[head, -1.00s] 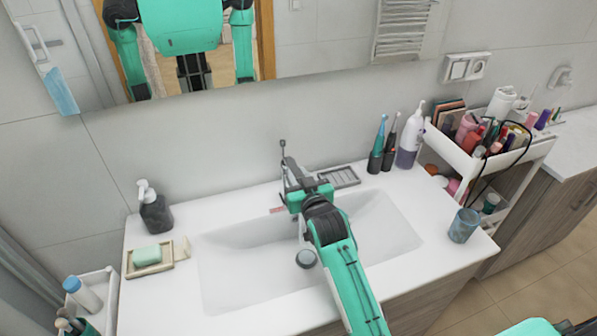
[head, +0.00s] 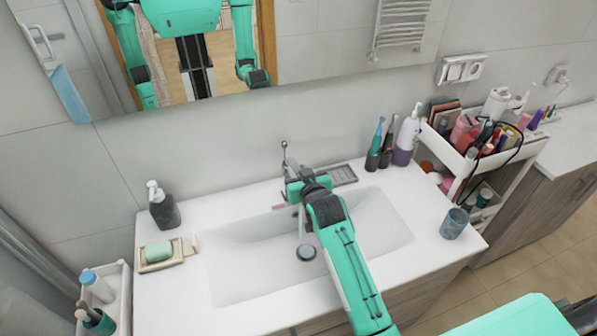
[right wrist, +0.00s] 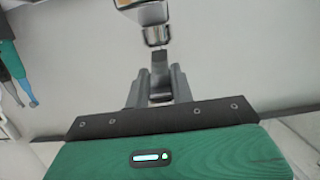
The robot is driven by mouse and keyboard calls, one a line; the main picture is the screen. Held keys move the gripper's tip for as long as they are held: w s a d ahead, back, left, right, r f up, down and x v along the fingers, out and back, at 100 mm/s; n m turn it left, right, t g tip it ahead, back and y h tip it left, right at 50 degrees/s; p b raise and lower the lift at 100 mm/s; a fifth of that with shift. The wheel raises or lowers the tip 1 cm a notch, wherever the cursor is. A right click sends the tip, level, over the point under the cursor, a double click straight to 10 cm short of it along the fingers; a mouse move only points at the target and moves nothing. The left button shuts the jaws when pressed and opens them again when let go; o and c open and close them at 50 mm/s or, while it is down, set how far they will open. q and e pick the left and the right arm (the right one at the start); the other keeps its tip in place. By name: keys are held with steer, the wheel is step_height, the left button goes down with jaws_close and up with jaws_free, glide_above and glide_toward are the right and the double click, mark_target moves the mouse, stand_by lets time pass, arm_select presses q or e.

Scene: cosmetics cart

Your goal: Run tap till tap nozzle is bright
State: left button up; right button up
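The grey tap has its upright lever (head: 285,155) at the back edge of the white sink (head: 240,275). My right gripper (head: 292,182) is at the tap, reaching over the basin. In the right wrist view, the two grey fingers of my right gripper (right wrist: 159,82) stand on either side of a slim metal tap part (right wrist: 158,62), very near it. I cannot tell whether they press on it. A thin pale vertical shape (head: 301,220) shows above the round drain (head: 306,252); whether it is water is unclear. The nozzle is largely hidden by my arm. My left gripper is out of view.
A soap dispenser (head: 163,207) and a soap dish (head: 160,253) are left of the basin. Electric toothbrushes (head: 375,146) and a white pump bottle (head: 406,137) stand at the back right. A cup (head: 454,223) is near the right edge, beside a loaded cart (head: 500,150).

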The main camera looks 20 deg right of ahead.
steer(key=o, duration=0.3)
steer(key=shift+r, duration=0.1)
steer(key=shift+o, duration=0.5)
steer(key=shift+w, duration=0.15)
steer(key=b+v, duration=0.4)
steer(key=v, duration=0.9)
steer(key=shift+s, duration=0.35)
